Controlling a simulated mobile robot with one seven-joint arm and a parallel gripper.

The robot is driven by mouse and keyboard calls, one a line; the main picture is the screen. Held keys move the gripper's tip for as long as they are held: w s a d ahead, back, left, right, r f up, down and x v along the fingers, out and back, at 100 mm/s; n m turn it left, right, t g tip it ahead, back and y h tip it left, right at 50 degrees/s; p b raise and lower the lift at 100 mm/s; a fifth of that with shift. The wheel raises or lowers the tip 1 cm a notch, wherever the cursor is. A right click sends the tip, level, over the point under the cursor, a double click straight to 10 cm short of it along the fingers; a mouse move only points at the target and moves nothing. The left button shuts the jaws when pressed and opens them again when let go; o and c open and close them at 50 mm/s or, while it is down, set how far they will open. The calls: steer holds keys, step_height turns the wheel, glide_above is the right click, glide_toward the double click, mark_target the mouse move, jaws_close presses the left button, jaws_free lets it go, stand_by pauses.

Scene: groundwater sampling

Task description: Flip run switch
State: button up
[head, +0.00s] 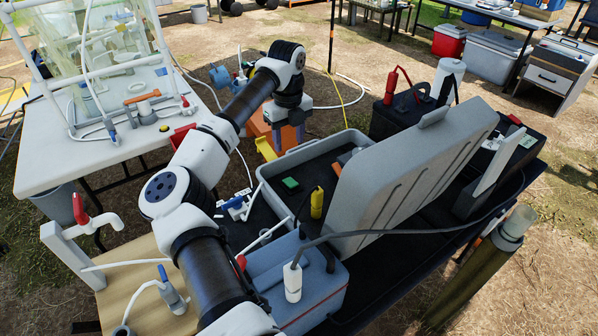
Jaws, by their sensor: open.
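My gripper (289,133) hangs at the end of my arm, fingers pointing down and apart, with nothing seen between them. It is above or just behind the back left corner of an open grey case (268,188). The case's raised lid (410,170) leans up on the right and hides part of the inside. In the case I see a small green piece (290,183), an orange piece (337,168) and an upright yellow cylinder (317,203). I cannot make out which part, if any, is the run switch.
An orange box (262,133) stands near my gripper. A blue-grey cooler (325,290) is in front of the case. A black battery-like box (400,118) with a red lead stands behind the lid. A white table (60,160) with tubing is at left. Cables and hoses cross the area.

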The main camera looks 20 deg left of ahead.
mark_target(290, 182)
step_height(290, 182, down, 14)
steer(key=p, duration=0.3)
steer(key=shift+s+r, duration=0.1)
steer(key=shift+r, duration=0.1)
